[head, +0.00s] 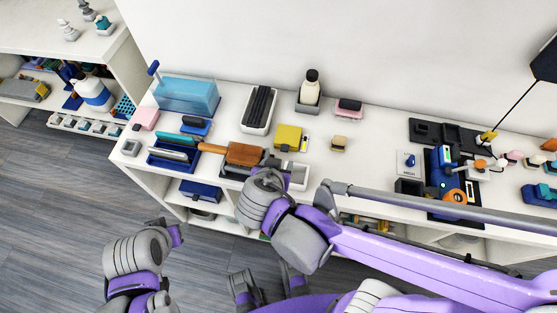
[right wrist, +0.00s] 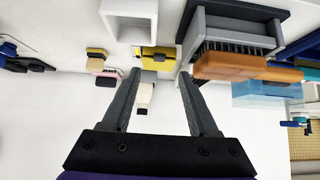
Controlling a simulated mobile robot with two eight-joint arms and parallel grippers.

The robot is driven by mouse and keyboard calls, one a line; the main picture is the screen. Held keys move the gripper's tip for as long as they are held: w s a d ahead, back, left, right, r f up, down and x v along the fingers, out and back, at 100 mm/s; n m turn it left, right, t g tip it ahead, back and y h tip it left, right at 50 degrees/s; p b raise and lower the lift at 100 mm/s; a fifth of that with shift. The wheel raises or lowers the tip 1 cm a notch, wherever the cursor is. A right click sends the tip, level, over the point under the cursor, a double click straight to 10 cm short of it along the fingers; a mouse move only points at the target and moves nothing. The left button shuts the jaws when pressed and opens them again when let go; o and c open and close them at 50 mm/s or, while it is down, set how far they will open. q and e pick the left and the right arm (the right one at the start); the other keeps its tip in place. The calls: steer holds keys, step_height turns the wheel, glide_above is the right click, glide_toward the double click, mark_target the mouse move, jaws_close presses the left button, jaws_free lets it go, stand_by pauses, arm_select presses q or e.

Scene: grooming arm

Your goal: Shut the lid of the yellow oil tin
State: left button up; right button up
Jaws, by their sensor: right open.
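The yellow oil tin (head: 288,136) stands on the white shelf top, near the middle in the head view, with a small dark piece at its front. It also shows in the right wrist view (right wrist: 158,53), upside down, beyond my fingertips. I cannot tell how far its lid stands open. My right gripper (right wrist: 160,77) is open and empty, its two fingers pointing toward the tin with a gap between. In the head view my right wrist is in front of the shelf, below the tin, and its fingers are hard to make out.
A brown wooden brush (head: 240,152) lies left of the tin, and an open white box (head: 299,176) stands in front. A black-topped bottle (head: 309,90) and a ribbed dark block (head: 259,107) stand behind. A small tan sponge (head: 339,143) lies right, with bare shelf around it.

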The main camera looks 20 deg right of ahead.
steer(key=shift+w+d+r, duration=0.1)
steer(key=shift+w, duration=0.05)
steer(key=c, duration=0.3)
steer(key=w+d+r+m+g, duration=0.1)
steer(key=m, duration=0.2)
steer(key=w+d+r+m+g+p, duration=0.1)
steer(key=w+m+g, duration=0.1)
steer(key=m, duration=0.1)
steer(key=w+d+r+m+g+p, duration=0.1)
steer(key=m+g, duration=0.1)
steer(key=m, duration=0.1)
steer(key=shift+w+r+y, duration=0.1)
steer(key=shift+w+y, duration=0.05)
steer(key=shift+y, duration=0.25)
jaws_close()
step_height(320, 180, up, 6)
steer(key=m+g+y+p, duration=0.2)
steer(key=m+g+y, duration=0.15)
steer(key=m, duration=0.55)
glide_above(285, 149)
step_height(285, 149, down, 14)
steer(key=shift+w+b, duration=0.15)
steer(key=shift+b, duration=0.3)
steer(key=shift+f+b, duration=0.3)
steer(key=shift+f, duration=0.05)
steer(key=shift+r, duration=0.1)
